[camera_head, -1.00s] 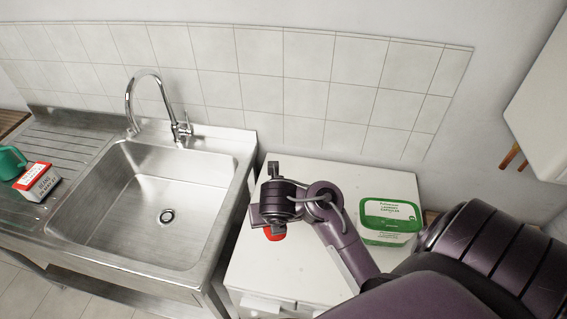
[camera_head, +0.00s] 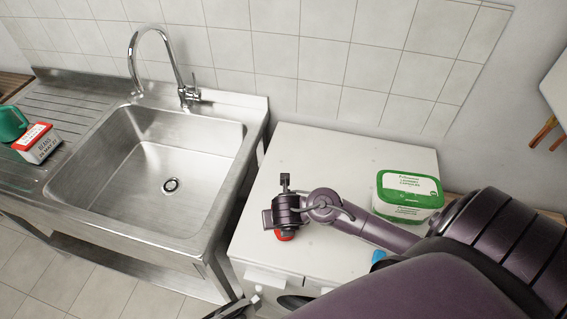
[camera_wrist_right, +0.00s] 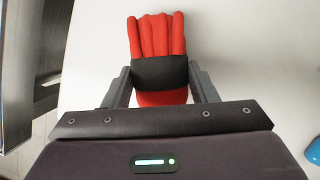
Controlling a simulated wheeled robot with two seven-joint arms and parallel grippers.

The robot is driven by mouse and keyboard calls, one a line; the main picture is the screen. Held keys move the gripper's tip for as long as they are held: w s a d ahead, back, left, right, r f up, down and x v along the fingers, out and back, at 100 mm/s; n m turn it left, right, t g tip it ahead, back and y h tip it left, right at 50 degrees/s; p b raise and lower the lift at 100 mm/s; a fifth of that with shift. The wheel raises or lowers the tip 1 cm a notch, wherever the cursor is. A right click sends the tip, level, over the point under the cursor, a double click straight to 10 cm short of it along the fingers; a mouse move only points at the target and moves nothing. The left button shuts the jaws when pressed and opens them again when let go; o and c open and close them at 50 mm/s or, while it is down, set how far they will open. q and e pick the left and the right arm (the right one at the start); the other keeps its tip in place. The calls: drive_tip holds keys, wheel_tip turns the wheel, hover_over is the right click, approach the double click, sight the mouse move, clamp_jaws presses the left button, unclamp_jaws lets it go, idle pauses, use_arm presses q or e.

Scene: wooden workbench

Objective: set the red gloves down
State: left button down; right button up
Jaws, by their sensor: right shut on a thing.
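The red gloves (camera_wrist_right: 158,45), with a black band at the cuff, are between the fingers of my right gripper (camera_wrist_right: 163,82) in the right wrist view. The gripper is shut on them near the band, and their fingers point away from it. In the head view my right gripper (camera_head: 284,225) is over the left part of a white appliance top (camera_head: 300,160). Only a bit of the red gloves (camera_head: 284,236) shows below it. I cannot tell whether they touch the top. A dark part at the bottom edge looks like my left gripper (camera_head: 236,308), mostly cut off.
A green and white tub (camera_head: 408,197) stands at the right of the white top. A blue item (camera_head: 378,256) is partly hidden by my arm. A steel sink (camera_head: 150,200) is at left, with a red and white box (camera_head: 38,143) and a green object (camera_head: 12,123).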

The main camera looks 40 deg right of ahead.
drive_tip(key=shift+f, duration=0.15)
drive_tip(key=shift+f, duration=0.15)
drive_tip(key=o, duration=1)
drive_tip(key=p+v, duration=0.4)
drive_tip(key=v, duration=0.8)
drive_tip(key=shift+r, duration=0.2)
drive_tip(key=shift+a, duration=0.1)
